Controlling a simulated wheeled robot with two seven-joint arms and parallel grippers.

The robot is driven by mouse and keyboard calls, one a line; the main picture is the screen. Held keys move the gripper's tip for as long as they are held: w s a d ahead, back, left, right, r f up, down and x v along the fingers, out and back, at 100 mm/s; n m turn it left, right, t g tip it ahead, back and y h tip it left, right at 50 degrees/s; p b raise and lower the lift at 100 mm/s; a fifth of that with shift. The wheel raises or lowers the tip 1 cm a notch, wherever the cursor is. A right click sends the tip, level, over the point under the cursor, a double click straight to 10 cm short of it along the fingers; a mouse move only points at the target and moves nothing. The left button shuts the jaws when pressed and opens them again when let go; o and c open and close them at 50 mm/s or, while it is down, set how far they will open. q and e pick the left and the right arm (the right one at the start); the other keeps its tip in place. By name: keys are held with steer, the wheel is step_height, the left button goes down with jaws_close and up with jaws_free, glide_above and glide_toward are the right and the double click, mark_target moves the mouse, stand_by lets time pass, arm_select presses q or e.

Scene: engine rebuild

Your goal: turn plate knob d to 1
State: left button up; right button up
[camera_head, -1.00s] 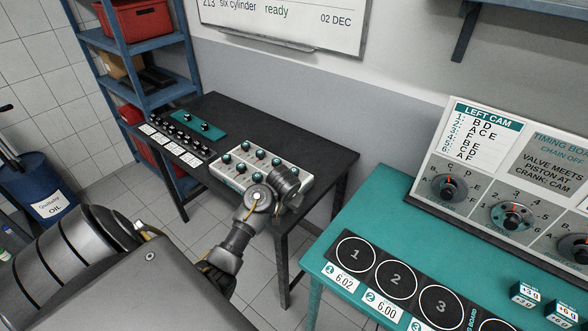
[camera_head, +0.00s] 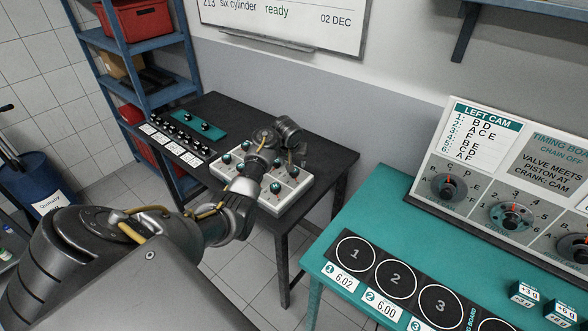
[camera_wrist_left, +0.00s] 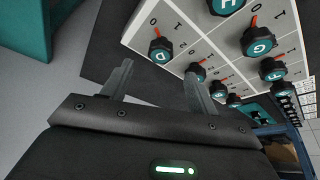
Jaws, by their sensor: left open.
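Plate knob D (camera_wrist_left: 160,50) is a black knob with a teal cap in the left wrist view. It sits near the corner of the pale knob box (camera_wrist_left: 135,32), which also shows in the head view (camera_head: 303,187). In the head view my left gripper (camera_head: 298,153) is over the box's back right side, and the arm hides some knobs. My right gripper is out of view.
Other knobs, G (camera_wrist_left: 260,42) and H (camera_wrist_left: 225,4), stand close to D. The box rests on a dark table (camera_head: 325,150), clear behind it. A teal bench (camera_head: 350,215) with a timing board (camera_head: 480,170) stands at right, a blue shelf (camera_head: 150,100) at left.

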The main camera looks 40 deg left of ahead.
mark_target(294, 173)
arm_select(q)
steer(key=shift+x, duration=3.2)
steer(key=shift+a, duration=0.1)
steer(key=shift+c, duration=0.2)
steer(key=c, duration=0.9)
